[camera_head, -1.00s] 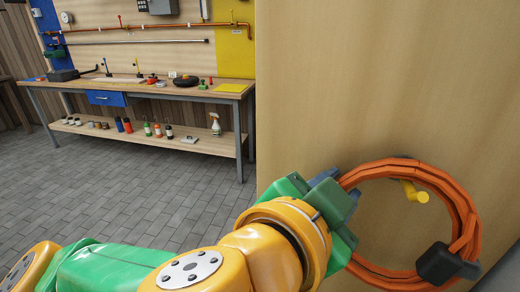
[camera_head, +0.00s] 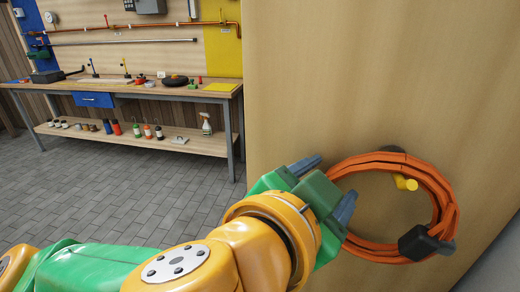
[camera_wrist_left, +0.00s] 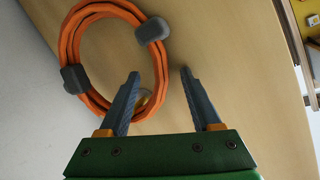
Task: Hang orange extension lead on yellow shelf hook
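The orange extension lead (camera_head: 447,205) is a coil with black ties, upright against the wooden panel. It encircles the yellow hook (camera_head: 405,183), whose tip shows inside the loop just under the top strands. Whether the strands bear on the hook is hard to tell. My right gripper is not in view.
The wooden panel (camera_head: 330,80) fills the right side, close behind the coil. A workbench (camera_head: 140,86) with tools and a lower shelf (camera_head: 140,140) of bottles stands at the far left. Open tiled floor (camera_head: 110,190) lies between.

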